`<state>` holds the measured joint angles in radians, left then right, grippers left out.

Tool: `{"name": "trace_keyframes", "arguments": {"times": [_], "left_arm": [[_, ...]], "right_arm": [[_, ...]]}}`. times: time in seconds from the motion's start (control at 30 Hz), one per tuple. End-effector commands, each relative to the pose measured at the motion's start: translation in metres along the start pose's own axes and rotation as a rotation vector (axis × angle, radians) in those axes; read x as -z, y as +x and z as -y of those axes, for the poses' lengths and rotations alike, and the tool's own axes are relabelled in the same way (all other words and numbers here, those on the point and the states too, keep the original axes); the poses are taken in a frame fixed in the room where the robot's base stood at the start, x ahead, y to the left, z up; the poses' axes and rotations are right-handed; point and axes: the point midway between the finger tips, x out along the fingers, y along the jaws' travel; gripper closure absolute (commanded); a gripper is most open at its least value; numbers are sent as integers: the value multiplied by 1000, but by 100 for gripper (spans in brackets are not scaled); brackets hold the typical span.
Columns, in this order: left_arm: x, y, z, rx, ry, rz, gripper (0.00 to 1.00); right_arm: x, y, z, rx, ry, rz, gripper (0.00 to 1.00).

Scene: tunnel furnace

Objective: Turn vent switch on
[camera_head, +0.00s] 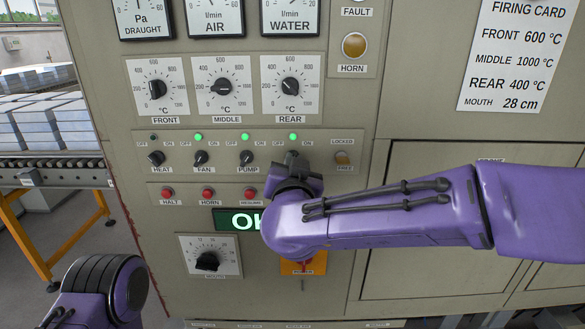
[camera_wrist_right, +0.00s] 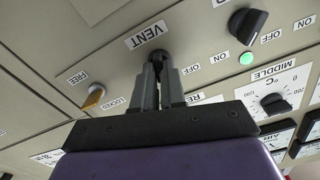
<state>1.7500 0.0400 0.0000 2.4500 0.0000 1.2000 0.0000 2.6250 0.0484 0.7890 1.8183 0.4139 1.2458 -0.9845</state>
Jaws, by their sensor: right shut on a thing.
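The vent switch is a small dark knob (camera_wrist_right: 158,57) on the panel, beside its VENT label (camera_wrist_right: 147,34) in the right wrist view. My right gripper (camera_wrist_right: 160,66) is shut on this knob, with one grey finger on each side. The fingers hide most of the knob, so its angle is hard to read. In the head view my right gripper (camera_head: 293,162) is at the right end of the switch row and covers the vent switch. The green lamp (camera_head: 293,137) above it is lit. Only part of my left arm shows at lower left; its fingers are out of view.
Heat (camera_head: 156,158), fan (camera_head: 200,158) and pump (camera_head: 246,159) knobs stand in the same row. The fan and pump lamps are green; the heat lamp is dark. A locked/free knob (camera_wrist_right: 94,97) is close by. Red buttons (camera_head: 208,194) sit below.

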Motion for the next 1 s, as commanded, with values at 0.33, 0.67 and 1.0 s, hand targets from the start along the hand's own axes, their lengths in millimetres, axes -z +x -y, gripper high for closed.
{"name": "trace_keyframes", "arguments": {"times": [0.33, 0.67, 1.0], "left_arm": [[-5, 11, -1, 0, 0, 0, 64], [-6, 14, -1, 0, 0, 0, 64], [-6, 15, -1, 0, 0, 0, 64]], "right_arm": [[-2, 0, -1, 0, 233, 1, 100], [-1, 0, -1, -1, 326, 0, 100], [0, 0, -1, -1, 339, 0, 100]]}}
